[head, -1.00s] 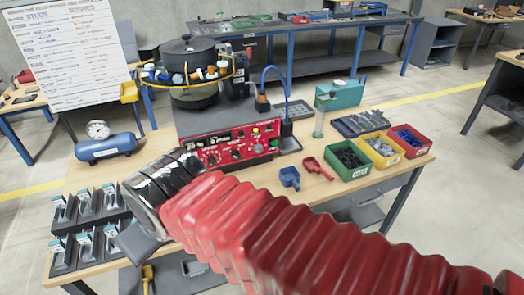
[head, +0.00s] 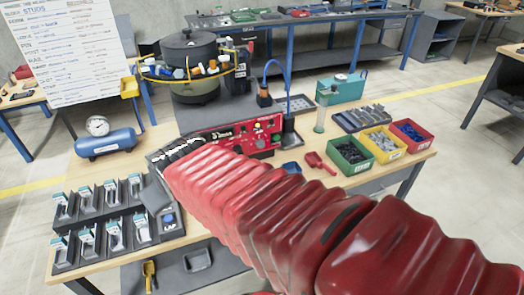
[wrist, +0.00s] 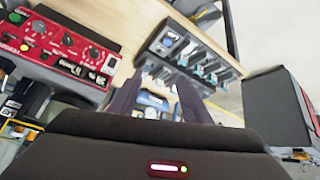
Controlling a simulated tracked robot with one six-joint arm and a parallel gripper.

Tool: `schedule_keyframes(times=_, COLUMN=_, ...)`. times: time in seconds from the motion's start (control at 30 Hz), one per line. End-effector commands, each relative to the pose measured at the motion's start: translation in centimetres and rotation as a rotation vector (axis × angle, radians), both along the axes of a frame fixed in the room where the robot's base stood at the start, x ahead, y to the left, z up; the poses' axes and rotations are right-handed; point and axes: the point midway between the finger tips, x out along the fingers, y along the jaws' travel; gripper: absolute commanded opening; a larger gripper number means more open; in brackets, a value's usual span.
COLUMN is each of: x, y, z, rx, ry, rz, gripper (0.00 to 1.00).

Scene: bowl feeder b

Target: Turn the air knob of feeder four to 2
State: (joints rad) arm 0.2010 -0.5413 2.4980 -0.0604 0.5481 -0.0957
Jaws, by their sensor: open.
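The red control panel (head: 262,134) is on the front of the bowl feeder (head: 190,45), partly hidden behind my arm. In the wrist view the panel (wrist: 50,30) lies at the upper left, tilted, with black knobs (wrist: 93,53), a green button and a red button. I cannot read which knob is the air knob, its setting, or the feeder's number. My gripper (wrist: 155,88) is open and empty, its two dark fingers apart. It is to the right of the panel in the wrist view, not touching it. In the head view I cannot make out the fingers.
Black holders with cards (head: 100,222) fill the front left of the bench. A blue air tank (head: 106,144) with a gauge stands behind them. Green (head: 351,154), yellow and red bins stand at the right, beside a red scoop (head: 318,162).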

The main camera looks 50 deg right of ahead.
Motion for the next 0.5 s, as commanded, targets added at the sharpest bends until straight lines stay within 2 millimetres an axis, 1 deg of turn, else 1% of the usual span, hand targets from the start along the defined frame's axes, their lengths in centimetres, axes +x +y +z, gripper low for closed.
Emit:
schedule_keyframes(times=0.03, x=1.0, y=-1.5, z=-0.7, rx=-0.018, ry=-0.01, rz=-0.016, gripper=0.44)
schedule_keyframes(times=0.2, x=4.1, y=-6.3, z=-2.2, rx=-0.089, ry=-0.076, rz=-0.047, gripper=0.44)
schedule_keyframes(times=0.3, x=5.5, y=-9.1, z=-3.2, rx=-0.129, ry=-0.112, rz=-0.059, gripper=0.44)
schedule_keyframes(times=0.47, x=6.9, y=-13.7, z=-5.0, rx=-0.191, ry=-0.162, rz=-0.091, gripper=0.44)
schedule_keyframes(times=0.5, x=7.4, y=-14.4, z=-5.5, rx=-0.195, ry=-0.182, rz=-0.075, gripper=0.44)
